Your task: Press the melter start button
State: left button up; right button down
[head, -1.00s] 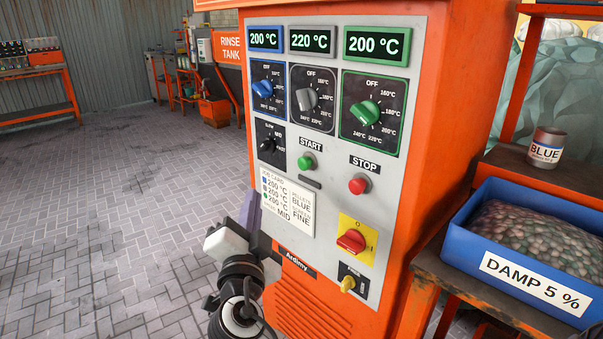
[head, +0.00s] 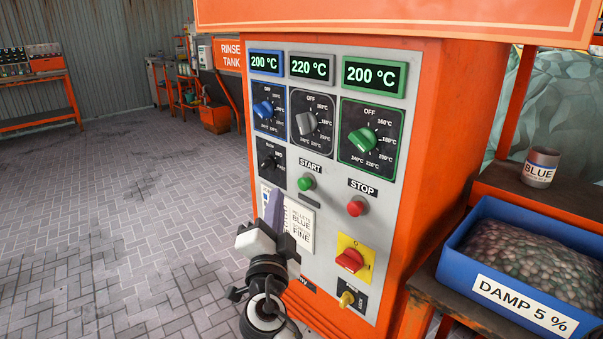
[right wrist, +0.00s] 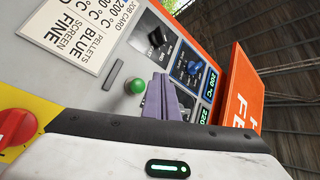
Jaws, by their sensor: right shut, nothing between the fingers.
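The melter's control panel (head: 328,230) fills the middle of the head view on an orange cabinet. The green start button (head: 306,183) sits under the START label; it also shows in the right wrist view (right wrist: 135,87). The red stop button (head: 356,207) is to its right. My right gripper (head: 275,206) is shut and empty, in front of the panel, left of and below the start button and apart from it in the picture. Its purple fingers (right wrist: 161,98) appear just right of the green button in the wrist view. It hides part of the job card (head: 301,229). My left gripper is not in view.
A red rotary switch (head: 349,261) and a yellow key switch (head: 346,299) are low on the panel. Three temperature knobs sit above the buttons. A blue bin (head: 455,277) and a BLUE can (head: 540,167) stand at right. Open floor lies at left.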

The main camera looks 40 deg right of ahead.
aim_at(305, 184)
pick_arm(q)
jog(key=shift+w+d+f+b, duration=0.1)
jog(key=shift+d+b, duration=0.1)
jog(key=shift+b, duration=0.6)
pick_arm(e)
jog(key=d, duration=0.3)
jog(key=shift+w+d, duration=0.15)
jog(key=shift+d, duration=0.25)
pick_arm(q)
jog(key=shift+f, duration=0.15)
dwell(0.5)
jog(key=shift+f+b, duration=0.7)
pick_arm(e)
jog(key=shift+d, duration=0.4)
